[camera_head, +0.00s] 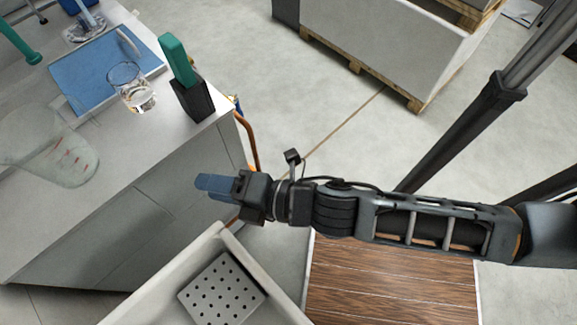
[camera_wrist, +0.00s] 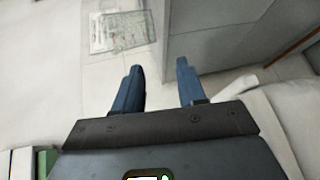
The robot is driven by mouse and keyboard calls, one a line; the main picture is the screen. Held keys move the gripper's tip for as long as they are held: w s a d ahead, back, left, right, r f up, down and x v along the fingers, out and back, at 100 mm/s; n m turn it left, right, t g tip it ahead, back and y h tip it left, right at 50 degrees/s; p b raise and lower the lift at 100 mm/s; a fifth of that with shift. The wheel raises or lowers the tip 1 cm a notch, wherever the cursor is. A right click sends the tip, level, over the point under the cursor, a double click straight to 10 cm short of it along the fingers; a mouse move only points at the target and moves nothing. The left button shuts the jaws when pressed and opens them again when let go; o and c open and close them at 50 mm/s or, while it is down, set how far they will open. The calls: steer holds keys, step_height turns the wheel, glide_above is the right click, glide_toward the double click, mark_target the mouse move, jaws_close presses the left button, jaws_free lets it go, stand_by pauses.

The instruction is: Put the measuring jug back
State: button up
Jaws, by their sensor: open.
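The measuring jug (camera_head: 62,152) is clear, with red marks on its side. It is on the white counter (camera_head: 115,165) at the left edge of the head view, and part of it is cut off by the frame. My gripper (camera_head: 204,186) has blue fingers and is out in front of the counter's edge, to the right of the jug and apart from it. In the wrist view my gripper (camera_wrist: 158,72) is open, with nothing between its fingers. The jug does not show in that view.
A black holder with a green item (camera_head: 179,60) is at the counter's corner. A pale basin with a perforated plate (camera_head: 222,290) lies below my gripper. Open floor (camera_head: 320,105) is beyond.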

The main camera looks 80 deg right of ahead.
steer(key=s+r+m, duration=0.5)
steer(key=s+m, duration=0.3)
steer(key=m, duration=0.1)
steer(key=s+r+m+y, duration=0.1)
steer(key=s+r+m, duration=0.4)
steer(key=s+m, duration=0.3)
steer(key=shift+d+m+g, duration=0.2)
steer(key=shift+m+g, duration=0.2)
